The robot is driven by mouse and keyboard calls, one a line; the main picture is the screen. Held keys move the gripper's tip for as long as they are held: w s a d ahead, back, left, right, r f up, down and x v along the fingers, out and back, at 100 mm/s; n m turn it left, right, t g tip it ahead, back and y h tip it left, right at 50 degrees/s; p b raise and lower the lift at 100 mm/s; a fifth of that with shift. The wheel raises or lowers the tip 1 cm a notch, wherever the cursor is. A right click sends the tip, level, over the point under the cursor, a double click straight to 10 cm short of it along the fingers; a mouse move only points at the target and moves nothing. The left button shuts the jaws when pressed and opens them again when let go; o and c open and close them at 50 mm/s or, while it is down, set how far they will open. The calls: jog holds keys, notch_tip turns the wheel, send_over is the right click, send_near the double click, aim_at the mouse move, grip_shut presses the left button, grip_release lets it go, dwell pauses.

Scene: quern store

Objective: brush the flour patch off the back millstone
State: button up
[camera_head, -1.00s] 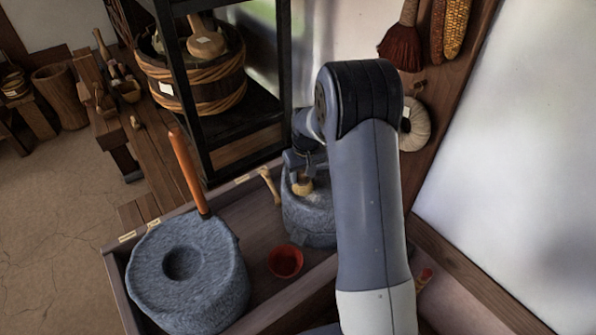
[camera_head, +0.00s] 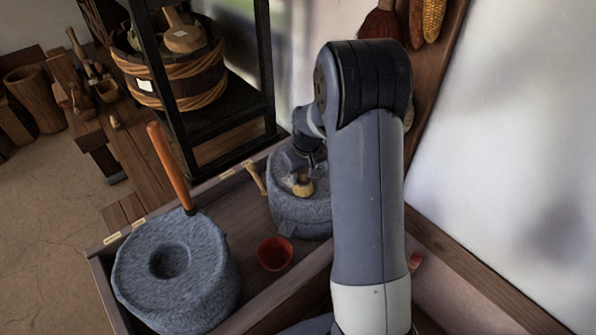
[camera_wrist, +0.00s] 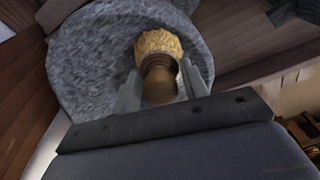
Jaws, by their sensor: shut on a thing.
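The back millstone (camera_head: 305,212) is a grey round stone standing in the wooden trough, partly hidden behind my arm. My gripper (camera_head: 303,172) is over its top, shut on a small brush (camera_head: 303,188). In the wrist view the brush's brown handle (camera_wrist: 160,84) sits between my two fingers, and its tan bristles (camera_wrist: 158,43) point away from me over the grey stone top (camera_wrist: 88,70). The bristles appear at or just above the stone; I cannot tell if they touch. A faint pale area shows left of the brush in the head view; I cannot tell whether it is flour.
The front millstone (camera_head: 205,268) with an upright orange handle (camera_head: 170,168) stands at the left. A red bowl (camera_head: 275,254) lies between the stones. A pale wooden handle (camera_head: 256,178) leans beside the back stone. A black shelf with a banded tub (camera_head: 178,78) stands behind.

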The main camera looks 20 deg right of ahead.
jog(key=shift+s+d, duration=0.4)
jog(key=shift+s, duration=0.25)
jog(key=shift+s+f, duration=0.1)
jog(key=shift+f, duration=0.1)
jog(key=shift+r, duration=0.1)
jog(key=shift+w+a+r+p, duration=0.15)
jog(key=shift+w+a, duration=0.5)
jog(key=shift+w, duration=0.35)
jog(key=shift+w+a+f+p, duration=0.1)
jog(key=shift+w+a, duration=0.55)
jog(key=shift+w, duration=0.35)
jog(key=shift+w+a+r+p, duration=0.15)
jog(key=shift+w+a, duration=0.5)
jog(key=shift+w, duration=0.35)
jog(key=shift+w+a+f, duration=0.1)
jog(key=shift+w+a, duration=0.4)
jog(key=shift+w, duration=0.25)
jog(key=shift+w+a+f, duration=0.1)
jog(key=shift+w+a, duration=0.4)
jog(key=shift+w, duration=0.25)
notch_tip(320, 180, up, 6)
jog(key=p, duration=0.4)
jog(key=shift+r, duration=0.15)
